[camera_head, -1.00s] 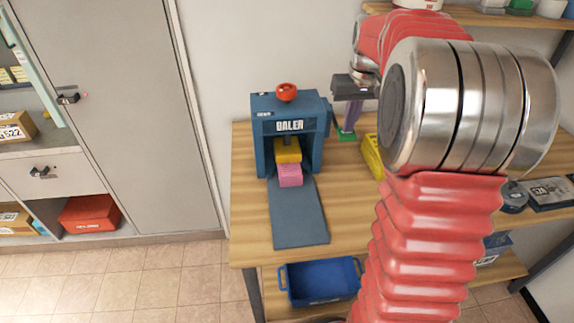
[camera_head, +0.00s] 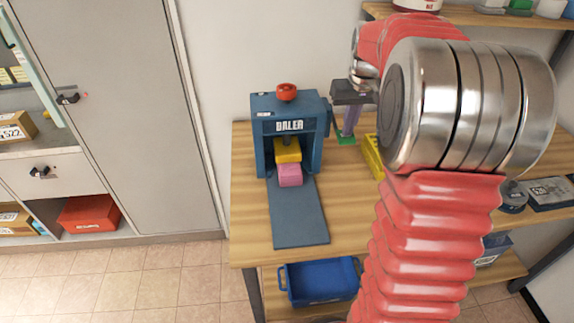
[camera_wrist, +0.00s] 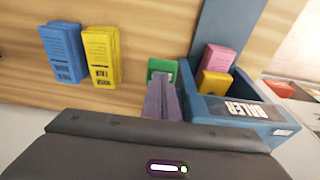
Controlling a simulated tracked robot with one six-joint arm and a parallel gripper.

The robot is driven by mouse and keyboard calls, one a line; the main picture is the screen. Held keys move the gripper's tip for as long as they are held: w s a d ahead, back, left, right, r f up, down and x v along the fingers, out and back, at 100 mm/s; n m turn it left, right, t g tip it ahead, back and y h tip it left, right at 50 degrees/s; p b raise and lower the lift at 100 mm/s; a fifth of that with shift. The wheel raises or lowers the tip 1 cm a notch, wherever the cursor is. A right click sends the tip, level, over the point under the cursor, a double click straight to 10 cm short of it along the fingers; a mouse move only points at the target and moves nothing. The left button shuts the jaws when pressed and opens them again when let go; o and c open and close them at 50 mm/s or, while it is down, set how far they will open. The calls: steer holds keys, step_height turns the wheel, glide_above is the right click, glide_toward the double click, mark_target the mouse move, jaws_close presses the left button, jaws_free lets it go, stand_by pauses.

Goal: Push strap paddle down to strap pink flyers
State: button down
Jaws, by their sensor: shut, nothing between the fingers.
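The blue baler (camera_head: 262,135) stands on the wooden table, also at the right of the wrist view (camera_wrist: 235,108). My gripper (camera_head: 347,132) is shut and empty, pointing down. Its fingertips (camera_wrist: 161,80) overlap the green piece in view; contact is unclear.
A red knob (camera_head: 286,92) tops the baler. A grey-blue ramp (camera_head: 298,215) runs from its front. Yellow (camera_wrist: 101,55) and blue (camera_wrist: 61,52) printed stacks lie left in the wrist view. A blue bin (camera_head: 320,280) is below the tabletop. My arm hides the table's right part.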

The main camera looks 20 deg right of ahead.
steer(key=shift+f, duration=0.7)
steer(key=shift+w+f, duration=0.1)
steer(key=shift+f, duration=0.25)
steer(key=shift+r, duration=0.1)
stand_by(0.6)
step_height(320, 180, up, 11)
stand_by(1.3)
stand_by(0.4)
